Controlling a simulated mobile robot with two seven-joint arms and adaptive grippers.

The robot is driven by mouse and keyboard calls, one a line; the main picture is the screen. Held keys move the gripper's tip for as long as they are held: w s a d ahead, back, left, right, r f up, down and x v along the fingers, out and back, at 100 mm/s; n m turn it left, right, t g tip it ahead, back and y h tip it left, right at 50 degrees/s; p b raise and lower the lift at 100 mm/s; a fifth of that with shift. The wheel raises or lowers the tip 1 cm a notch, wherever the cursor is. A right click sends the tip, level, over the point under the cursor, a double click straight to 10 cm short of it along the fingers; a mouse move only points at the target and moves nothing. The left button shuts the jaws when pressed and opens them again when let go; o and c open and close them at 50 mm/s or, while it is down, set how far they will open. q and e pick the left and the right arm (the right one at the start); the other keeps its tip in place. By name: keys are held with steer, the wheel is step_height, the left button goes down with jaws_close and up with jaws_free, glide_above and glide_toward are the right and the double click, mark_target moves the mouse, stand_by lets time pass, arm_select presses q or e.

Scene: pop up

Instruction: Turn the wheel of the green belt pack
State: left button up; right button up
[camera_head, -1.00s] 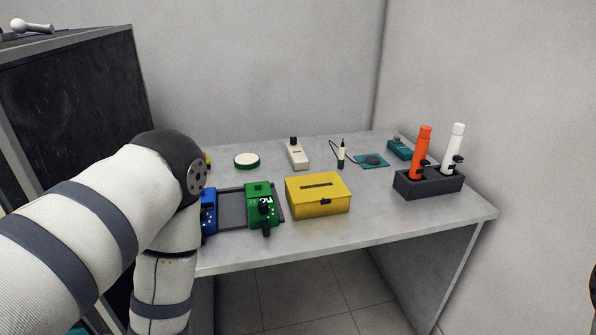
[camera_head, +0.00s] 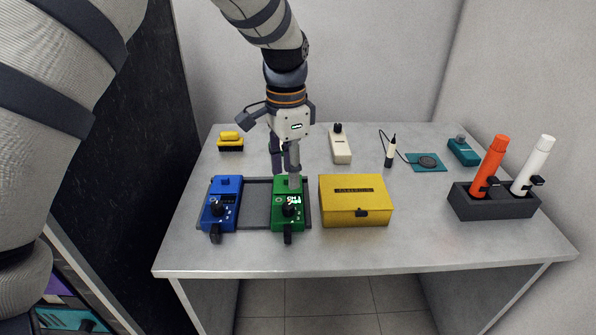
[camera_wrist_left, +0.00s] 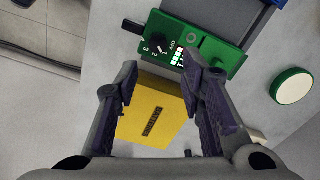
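My left gripper (camera_head: 287,166) points down just behind and above the green pack. In the left wrist view, its two fingers (camera_wrist_left: 160,68) are spread with nothing between them. There the green pack (camera_wrist_left: 205,47) lies beyond the fingertips, and the wheel (camera_wrist_left: 160,46) with numbers around it is in plain sight. My right gripper is not in view.
A yellow box (camera_head: 356,203) stands close right of the green pack. The table front is clear.

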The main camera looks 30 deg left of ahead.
mark_target(288, 205)
arm_select(q)
steer(key=f, duration=0.3)
steer(key=f+b, duration=0.1)
steer(key=f, duration=0.2)
steer(key=f+b, duration=0.1)
steer(key=f, duration=0.1)
steer(key=shift+s+f, duration=0.4)
steer(key=shift+w, duration=0.1)
steer(key=shift+c, duration=0.8)
steer(key=shift+w+r, duration=0.1)
steer(key=shift+r, duration=0.05)
steer(key=c, duration=0.5)
steer(key=shift+n, duration=1.2)
steer(key=n, duration=0.5)
steer(key=o, duration=0.9)
steer(key=shift+n, duration=0.3)
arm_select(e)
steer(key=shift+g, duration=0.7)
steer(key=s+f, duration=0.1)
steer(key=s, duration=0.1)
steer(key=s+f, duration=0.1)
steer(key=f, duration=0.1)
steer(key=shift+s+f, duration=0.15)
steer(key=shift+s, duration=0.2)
